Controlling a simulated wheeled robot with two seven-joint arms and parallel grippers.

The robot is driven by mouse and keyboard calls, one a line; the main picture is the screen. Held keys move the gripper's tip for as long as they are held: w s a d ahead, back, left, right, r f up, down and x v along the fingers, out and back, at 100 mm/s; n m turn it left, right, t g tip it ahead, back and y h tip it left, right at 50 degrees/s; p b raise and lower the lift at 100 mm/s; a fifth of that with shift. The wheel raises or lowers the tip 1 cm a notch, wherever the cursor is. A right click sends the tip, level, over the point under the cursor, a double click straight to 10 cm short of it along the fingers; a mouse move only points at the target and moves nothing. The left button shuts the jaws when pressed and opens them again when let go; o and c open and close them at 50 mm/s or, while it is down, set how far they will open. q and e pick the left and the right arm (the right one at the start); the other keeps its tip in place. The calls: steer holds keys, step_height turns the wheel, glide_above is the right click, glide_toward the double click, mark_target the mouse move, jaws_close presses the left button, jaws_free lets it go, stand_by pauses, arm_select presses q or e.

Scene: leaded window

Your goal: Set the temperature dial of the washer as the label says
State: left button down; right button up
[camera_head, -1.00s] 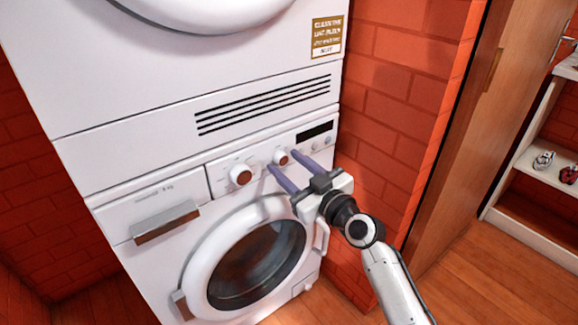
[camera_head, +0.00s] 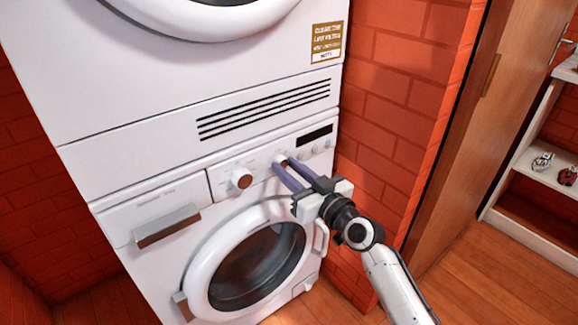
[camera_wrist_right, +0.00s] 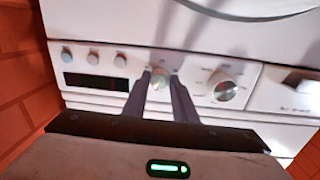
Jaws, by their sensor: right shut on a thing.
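The white washer (camera_head: 150,262) stands below another white appliance, with a control panel along its top edge. A small dial (camera_head: 281,158) sits on the panel, between a larger dial (camera_head: 241,178) and a dark display (camera_head: 314,134). My right gripper (camera_head: 285,163) is shut on the small dial, one dark finger at each side. The wrist view also shows the small dial (camera_wrist_right: 160,78) between the fingertips and the larger dial (camera_wrist_right: 224,88) apart from them. The panel markings are too small to read. A brown and white label (camera_head: 327,42) is on the upper appliance; its text is blurred. My left gripper is out of view.
The round washer door (camera_head: 205,262) is closed, below my right gripper. A detergent drawer with a grey handle (camera_head: 167,226) is at left. A brick wall (camera_head: 385,120) stands close on the right. A white shelf (camera_head: 535,180) is farther right.

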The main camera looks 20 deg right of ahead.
steer(key=shift+r+m+p, duration=0.1)
steer(key=shift+m+p, duration=0.3)
steer(key=shift+m, duration=0.5)
steer(key=m+p, duration=0.1)
steer(key=m, duration=0.2)
steer(key=shift+m, duration=0.3)
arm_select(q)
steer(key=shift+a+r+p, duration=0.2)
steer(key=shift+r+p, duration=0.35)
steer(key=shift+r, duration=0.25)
arm_select(e)
steer(key=shift+m, duration=1.5)
steer(key=o, duration=1)
steer(key=shift+o, duration=0.2)
steer(key=shift+g, duration=0.3)
arm_select(q)
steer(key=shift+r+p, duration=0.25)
steer(key=shift+p, duration=0.1)
arm_select(e)
steer(key=v, duration=1)
steer(key=shift+s+d, duration=0.15)
